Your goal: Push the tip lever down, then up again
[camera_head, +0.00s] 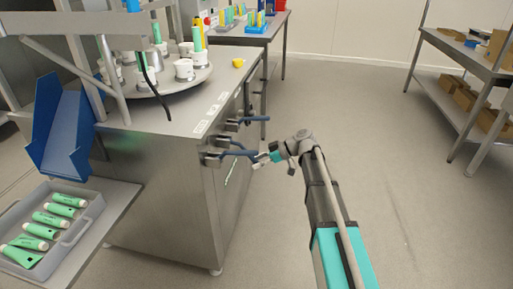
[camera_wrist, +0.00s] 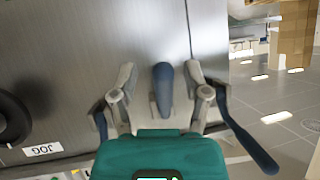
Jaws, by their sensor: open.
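Several levers with blue handles stick out from the steel machine's side. In the head view I see an upper one (camera_head: 247,120) and a lower one (camera_head: 238,152). My gripper (camera_head: 262,160) is open at the lower handle's end. In the wrist view a blue handle (camera_wrist: 163,82) points towards the camera between the open fingers of my gripper (camera_wrist: 160,72), with gaps on both sides. Another blue lever (camera_wrist: 248,138) slants down at the right, outside the right finger. A third is partly hidden behind the left finger. I cannot read which one is the tip lever.
A black knob (camera_wrist: 12,120) sits left of the gripper above a JOG label (camera_wrist: 42,150). The steel machine (camera_head: 160,190) carries a round table (camera_head: 172,84) with white cups. A grey tray (camera_head: 75,235) of green tubes is at lower left.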

